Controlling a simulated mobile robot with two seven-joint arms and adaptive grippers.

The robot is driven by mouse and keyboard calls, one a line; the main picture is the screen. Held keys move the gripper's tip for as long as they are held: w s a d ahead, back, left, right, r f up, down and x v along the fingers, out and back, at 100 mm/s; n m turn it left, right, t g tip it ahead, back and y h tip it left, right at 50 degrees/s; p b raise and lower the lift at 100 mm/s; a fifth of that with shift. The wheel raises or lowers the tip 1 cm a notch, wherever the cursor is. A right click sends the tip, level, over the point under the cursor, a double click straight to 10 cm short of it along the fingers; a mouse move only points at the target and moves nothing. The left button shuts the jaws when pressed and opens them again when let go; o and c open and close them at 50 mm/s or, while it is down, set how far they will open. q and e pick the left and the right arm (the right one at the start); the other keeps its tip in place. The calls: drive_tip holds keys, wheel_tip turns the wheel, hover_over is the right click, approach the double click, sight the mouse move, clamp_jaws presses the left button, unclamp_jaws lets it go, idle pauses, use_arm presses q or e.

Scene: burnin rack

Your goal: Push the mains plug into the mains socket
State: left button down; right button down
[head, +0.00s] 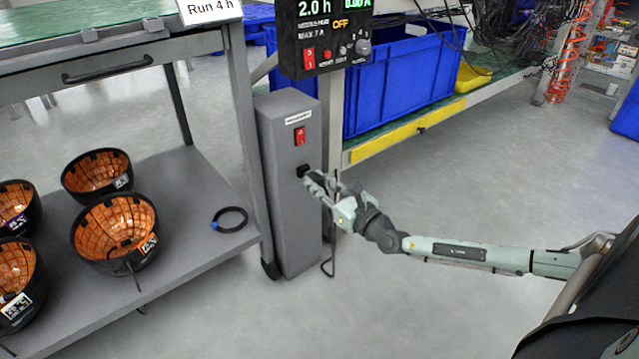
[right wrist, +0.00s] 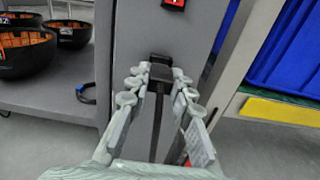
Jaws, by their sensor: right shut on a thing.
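My right gripper (head: 318,184) is at the front face of a grey upright box (head: 290,215), below its red switch (head: 299,136). In the right wrist view, the fingers (right wrist: 159,80) are shut on a black mains plug (right wrist: 161,75), whose black cable (right wrist: 156,125) runs back between them. The black mains socket (right wrist: 160,58) is on the box just ahead of the plug; it also shows in the head view (head: 302,170). The plug is in line with the socket and close against it; I cannot tell how deep it sits. My left gripper is out of view.
A grey shelf trolley (head: 190,190) with several black bowls lined in copper colour (head: 113,228) and a coiled black cable (head: 230,219) stands left of the box. A control panel reading OFF (head: 325,40) hangs above. Blue bins (head: 400,80) stand behind. The floor at right is clear.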

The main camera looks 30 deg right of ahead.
drive_tip(key=shift+w+f, duration=0.15)
drive_tip(key=shift+w, duration=0.2)
drive_tip(key=c, duration=1.3)
unclamp_jaws()
drive_tip(key=shift+o, duration=0.2)
drive_tip(key=s, duration=0.8)
drive_tip(key=shift+d, duration=0.25)
drive_tip(key=shift+c, duration=0.5)
